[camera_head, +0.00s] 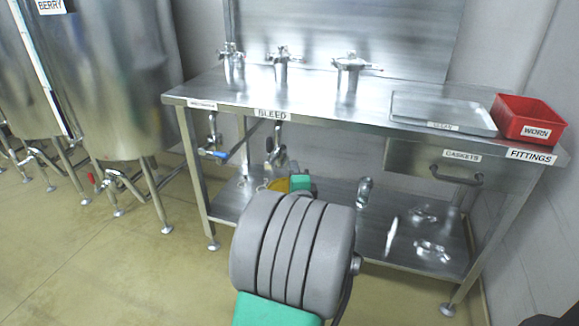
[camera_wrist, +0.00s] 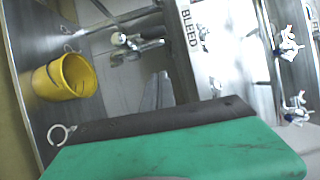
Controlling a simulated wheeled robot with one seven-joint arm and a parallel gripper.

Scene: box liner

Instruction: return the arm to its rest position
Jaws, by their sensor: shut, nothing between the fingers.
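My arm rises in the lower middle of the head view, its rounded grey links in front of the bench. A small green part of my gripper (camera_head: 299,183) shows just past them, over the lower shelf area. In the wrist view my gripper (camera_wrist: 165,122) fills the bottom as a green body with a dark edge. It is shut and empty. The fingertips are not clearly seen in either view.
A steel bench (camera_head: 310,108) with three valve fittings stands ahead, a tray (camera_head: 443,112) and red bin (camera_head: 527,118) at its right. A yellow bucket (camera_wrist: 66,78) is near my gripper. Steel tanks (camera_head: 100,75) stand left. Floor at front left is clear.

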